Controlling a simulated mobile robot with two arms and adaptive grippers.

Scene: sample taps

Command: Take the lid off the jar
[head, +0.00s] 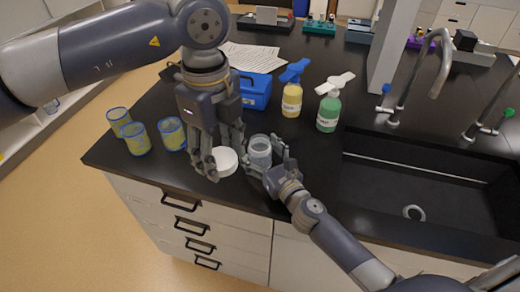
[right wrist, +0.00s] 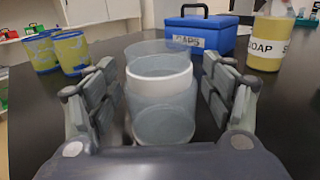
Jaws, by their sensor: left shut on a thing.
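The jar (head: 260,152) is clear, with a white band near its top, and stands upright near the front edge of the black counter. It also shows in the right wrist view (right wrist: 162,118). The white round lid (head: 226,161) is off the jar, just to its left. My left gripper (head: 214,168) points down and is shut on the lid; I cannot tell whether the lid touches the counter. My right gripper (head: 267,164) is around the jar, a finger on each side, with gaps between fingers and jar in the right wrist view (right wrist: 160,100).
Several yellow-green cups with blue rims (head: 138,138) stand at the left. A blue box (head: 256,90), a yellow soap bottle (head: 292,100) and a green bottle (head: 328,113) stand behind the jar. A sink (head: 425,190) with taps (head: 440,65) is at the right.

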